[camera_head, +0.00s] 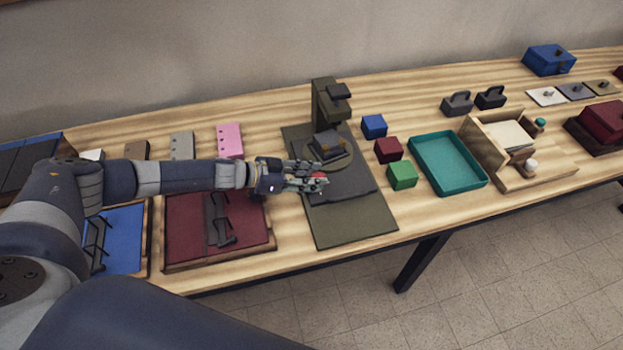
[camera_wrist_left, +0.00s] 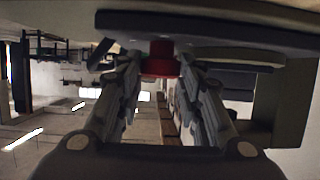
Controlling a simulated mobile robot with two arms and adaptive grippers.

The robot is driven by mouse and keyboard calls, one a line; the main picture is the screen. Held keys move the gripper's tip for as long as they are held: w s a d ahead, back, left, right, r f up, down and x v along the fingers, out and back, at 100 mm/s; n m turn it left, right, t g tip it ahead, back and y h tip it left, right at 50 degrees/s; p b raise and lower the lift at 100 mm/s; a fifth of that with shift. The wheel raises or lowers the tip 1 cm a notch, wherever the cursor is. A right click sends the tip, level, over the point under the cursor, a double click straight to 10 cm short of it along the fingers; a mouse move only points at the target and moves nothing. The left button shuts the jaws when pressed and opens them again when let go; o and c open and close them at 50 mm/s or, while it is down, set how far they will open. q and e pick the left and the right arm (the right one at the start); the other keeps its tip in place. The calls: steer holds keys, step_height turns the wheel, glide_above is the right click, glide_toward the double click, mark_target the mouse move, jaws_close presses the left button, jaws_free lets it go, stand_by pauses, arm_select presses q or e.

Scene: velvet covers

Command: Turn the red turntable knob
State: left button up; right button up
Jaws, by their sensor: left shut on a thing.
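The red knob (camera_wrist_left: 161,60) shows between my left gripper's fingers in the left wrist view. In the head view a small red part of the knob (camera_head: 319,176) shows at the fingertips; the rest is hidden by the gripper. The turntable (camera_head: 333,152) is a dark olive device with an upright post and a small dark block on its round plate. My left gripper (camera_head: 318,177) reaches in from the left at the turntable's front and is shut on the red knob. My right gripper is not in view.
Blue, dark red and green cubes (camera_head: 402,175) stand right of the turntable, beside a teal tray (camera_head: 478,182). A maroon panel (camera_head: 190,232) with dark handles lies left. A wooden box (camera_head: 535,180) stands farther right. The table's front edge is close to my arm.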

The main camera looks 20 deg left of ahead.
arm_select(q)
steer(key=shift+w+f+m+g+h+b, duration=0.1)
steer(key=shift+m+g+h+b, duration=0.6)
steer(key=shift+m+g, duration=0.4)
steer(key=o, duration=1.1)
steer(key=shift+c, duration=0.2)
steer(key=v, duration=1.2)
steer(key=shift+w, duration=0.15)
